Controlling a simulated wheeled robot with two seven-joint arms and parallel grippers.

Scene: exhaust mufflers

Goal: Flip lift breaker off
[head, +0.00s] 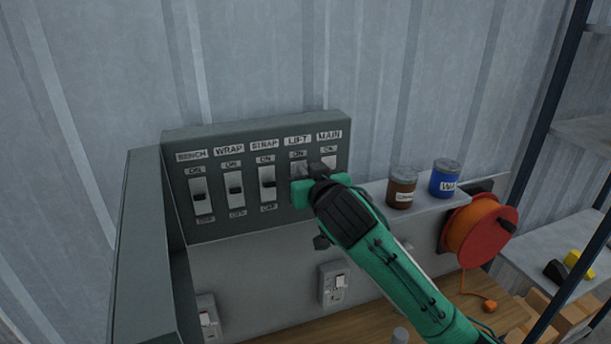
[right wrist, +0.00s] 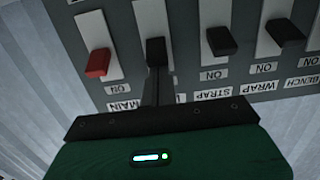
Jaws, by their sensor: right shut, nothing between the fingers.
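A grey breaker panel (head: 185,232) carries a row of breakers labelled BENCH, WRAP, STRAP, LIFT and MAIN. My right gripper (head: 316,172), green and black, is at the LIFT and MAIN end of it and hides the LIFT lever in the head view. In the right wrist view the panel appears upside down. There the shut fingers (right wrist: 157,78) point at the black LIFT lever (right wrist: 155,50), on its ON-label side, and cover the LIFT label. Whether they touch the lever I cannot tell. The left gripper is not in view.
The red MAIN lever (right wrist: 97,62) and black STRAP lever (right wrist: 221,41) flank LIFT closely. A brown jar (head: 401,188) and a blue jar (head: 445,178) stand on the ledge right of the panel. An orange cable reel (head: 470,232) hangs farther right. Wall sockets (head: 334,284) sit below.

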